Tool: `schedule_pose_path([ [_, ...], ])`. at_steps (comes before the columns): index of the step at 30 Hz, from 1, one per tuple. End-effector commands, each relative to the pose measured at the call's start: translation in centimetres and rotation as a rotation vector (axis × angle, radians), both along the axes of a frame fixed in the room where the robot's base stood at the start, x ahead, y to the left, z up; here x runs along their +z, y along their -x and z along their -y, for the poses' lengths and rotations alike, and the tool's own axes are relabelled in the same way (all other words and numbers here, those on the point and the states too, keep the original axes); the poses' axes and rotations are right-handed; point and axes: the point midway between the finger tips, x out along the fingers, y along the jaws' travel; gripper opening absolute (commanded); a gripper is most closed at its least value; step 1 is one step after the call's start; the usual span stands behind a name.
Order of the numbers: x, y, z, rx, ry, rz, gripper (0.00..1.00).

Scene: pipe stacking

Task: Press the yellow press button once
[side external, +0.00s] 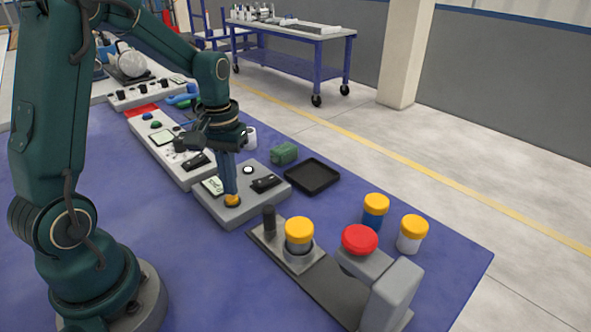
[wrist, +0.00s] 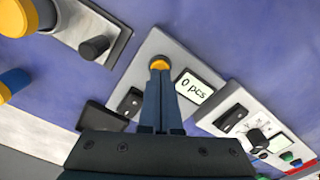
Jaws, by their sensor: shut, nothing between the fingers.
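The yellow press button (side external: 232,202) sits at the front corner of a light grey control box (side external: 222,213). My gripper (side external: 230,188) points down with its fingers shut and empty. Its tips are right at the button and partly cover it; I cannot tell whether they touch it or how far it is pressed. In the wrist view the yellow button (wrist: 159,63) shows just beyond the fingertips (wrist: 160,76). The box's display (wrist: 194,86) reads "0 pcs". A black switch (wrist: 130,102) is on the other side of my fingers.
A press fixture with a red cap (side external: 359,239) and a yellow-capped jar (side external: 299,232) stands to the right. Two more yellow-capped jars (side external: 376,208) (side external: 412,232) stand beyond it. A black tray (side external: 312,177) and a second control box (side external: 165,143) are nearby. The blue table front is clear.

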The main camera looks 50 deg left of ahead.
Motion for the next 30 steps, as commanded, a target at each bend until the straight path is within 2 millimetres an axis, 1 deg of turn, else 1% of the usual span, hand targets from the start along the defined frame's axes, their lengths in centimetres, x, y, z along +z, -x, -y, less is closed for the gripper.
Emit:
schedule_pose_path([
  [3,1.0,0.0,0.0,0.000,-0.002,0.003,0.00],
  [18,4.8,-0.1,0.0,0.000,-0.001,0.003,0.00],
  [24,5.5,0.0,0.0,0.000,0.000,0.001,0.00],
  [30,5.5,0.0,0.0,0.000,0.000,0.000,0.00],
])
